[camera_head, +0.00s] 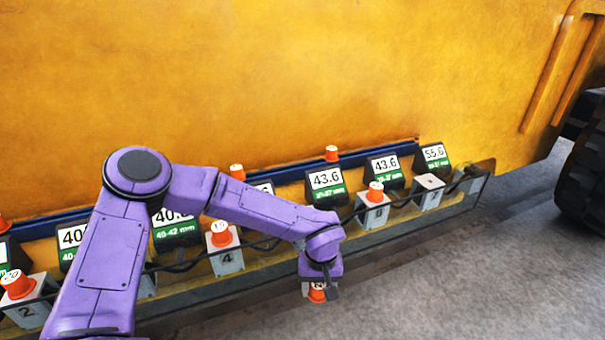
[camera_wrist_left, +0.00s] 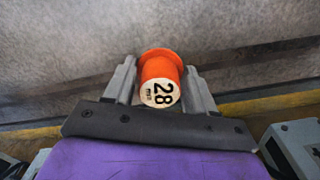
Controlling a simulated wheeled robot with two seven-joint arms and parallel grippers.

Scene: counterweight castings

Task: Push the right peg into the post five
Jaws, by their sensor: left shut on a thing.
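My left gripper (camera_head: 319,288) is shut on an orange peg (camera_head: 317,294) with a white top. In the left wrist view the same peg (camera_wrist_left: 160,78) sits between the two fingers of the gripper (camera_wrist_left: 161,85), and its top reads 28 mm. The gripper holds it in front of the ledge, over the grey floor. Post four (camera_head: 227,262) stands to the left with an orange peg (camera_head: 221,234) in its top. No post marked five can be made out; my left forearm covers the stretch right of post four. My right gripper is not in view.
Post two (camera_head: 28,312) and a post (camera_head: 373,214) right of my gripper carry orange pegs. A farther post (camera_head: 429,192) has no peg. Display boxes (camera_head: 325,187) line the ledge behind. A dark cable runs along the posts. The yellow body (camera_head: 270,80) rises behind.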

